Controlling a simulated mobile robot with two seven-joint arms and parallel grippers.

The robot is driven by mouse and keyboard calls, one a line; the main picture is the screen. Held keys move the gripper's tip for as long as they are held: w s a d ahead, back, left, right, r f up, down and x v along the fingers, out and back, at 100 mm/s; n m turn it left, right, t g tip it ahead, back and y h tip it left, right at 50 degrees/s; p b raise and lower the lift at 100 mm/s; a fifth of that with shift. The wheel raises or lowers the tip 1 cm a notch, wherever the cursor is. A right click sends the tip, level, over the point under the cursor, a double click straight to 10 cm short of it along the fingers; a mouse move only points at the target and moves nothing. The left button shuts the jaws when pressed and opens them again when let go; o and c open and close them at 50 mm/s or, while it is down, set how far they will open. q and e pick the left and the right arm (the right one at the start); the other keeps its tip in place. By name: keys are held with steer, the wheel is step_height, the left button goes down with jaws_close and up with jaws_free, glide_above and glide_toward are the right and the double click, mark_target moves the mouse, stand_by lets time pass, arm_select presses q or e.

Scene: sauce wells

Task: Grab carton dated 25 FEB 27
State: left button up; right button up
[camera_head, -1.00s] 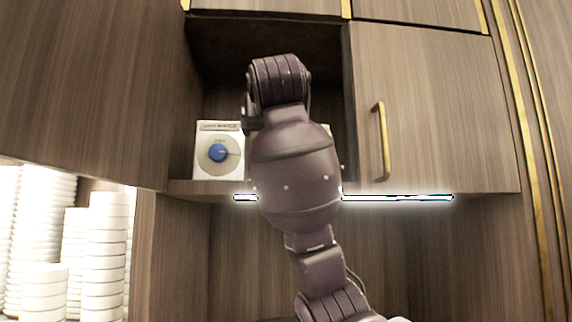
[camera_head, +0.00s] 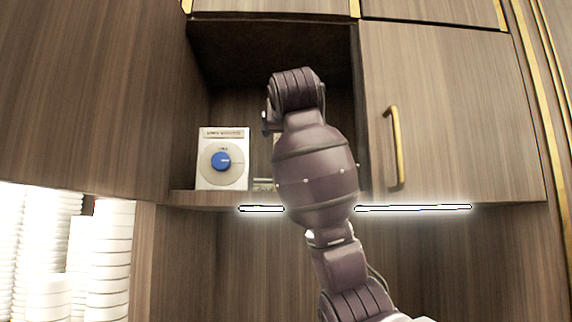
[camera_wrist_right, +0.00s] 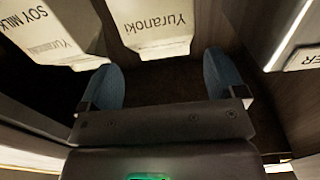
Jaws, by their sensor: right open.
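In the right wrist view a white carton marked "Yuranoki" (camera_wrist_right: 155,25) stands ahead, its lettering upside down. A second carton marked "SOY MILK" (camera_wrist_right: 45,30) is to its left, tilted in the picture. A pale thing with lettering ending in "ER" (camera_wrist_right: 303,60) is cut off at the right edge. No date is readable on any of them. My right gripper (camera_wrist_right: 163,80) is open and empty, its blue fingertips apart, with the middle carton just beyond the gap. In the head view my right arm hides the gripper and most of the shelf contents. My left gripper is not in view.
A white box with a blue dial (camera_head: 222,160) stands at the left of the open shelf (camera_head: 190,197). A closed cupboard door with a brass handle (camera_head: 396,148) is on the right. A light strip (camera_head: 412,208) runs under the shelf. Stacked white dishes (camera_head: 108,262) stand lower left.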

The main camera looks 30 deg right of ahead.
steer(key=shift+p+x, duration=0.85)
steer(key=shift+x, duration=1.5)
steer(key=shift+w+a+r, duration=0.1)
steer(key=shift+a, duration=0.05)
steer(key=c, duration=1.5)
jaws_close()
steer(key=shift+r, duration=0.1)
